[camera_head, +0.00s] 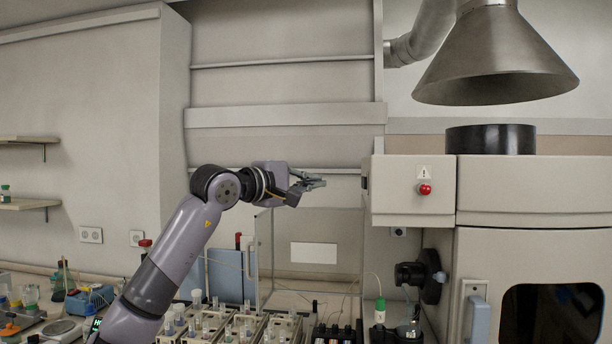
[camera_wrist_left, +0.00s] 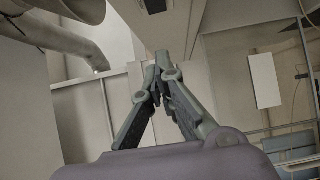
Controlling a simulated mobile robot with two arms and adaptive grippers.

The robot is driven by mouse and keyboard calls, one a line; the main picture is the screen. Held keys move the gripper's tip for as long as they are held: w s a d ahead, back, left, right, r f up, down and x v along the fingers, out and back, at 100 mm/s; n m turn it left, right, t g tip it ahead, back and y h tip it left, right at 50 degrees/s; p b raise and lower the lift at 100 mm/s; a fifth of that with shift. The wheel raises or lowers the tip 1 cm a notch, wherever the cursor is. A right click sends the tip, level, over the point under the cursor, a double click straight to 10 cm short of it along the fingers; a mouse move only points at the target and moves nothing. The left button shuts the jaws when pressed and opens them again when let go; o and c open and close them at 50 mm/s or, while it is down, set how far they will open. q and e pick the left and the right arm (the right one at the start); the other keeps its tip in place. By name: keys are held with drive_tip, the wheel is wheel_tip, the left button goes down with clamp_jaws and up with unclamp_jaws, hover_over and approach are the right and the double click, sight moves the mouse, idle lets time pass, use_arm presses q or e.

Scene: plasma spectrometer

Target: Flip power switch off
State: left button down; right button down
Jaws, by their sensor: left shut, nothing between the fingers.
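The plasma spectrometer (camera_head: 520,190) is a large beige machine at the right of the head view. A small dark patch (camera_head: 365,183) shows on the left side of its upper housing; it may be the power switch. In the left wrist view a dark rectangle (camera_wrist_left: 155,6) shows on the housing, at the top edge. My left gripper (camera_head: 318,184) is shut and empty, left of the housing and apart from it in the head view. Its fingers also show in the left wrist view (camera_wrist_left: 158,65). My right gripper is not in view.
A red button (camera_head: 425,189) sits on the housing's front. A metal exhaust hood (camera_head: 493,60) hangs above. Below my left gripper are a clear enclosure (camera_head: 315,252) and racks of vials (camera_head: 245,325). The space around the gripper looks free.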

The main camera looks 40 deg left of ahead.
sight(364, 183)
use_arm(q)
drive_tip(key=w+d+p, duration=0.3)
drive_tip(key=w, duration=0.5)
drive_tip(key=shift+d, duration=0.35)
drive_tip(key=shift+a, duration=0.1)
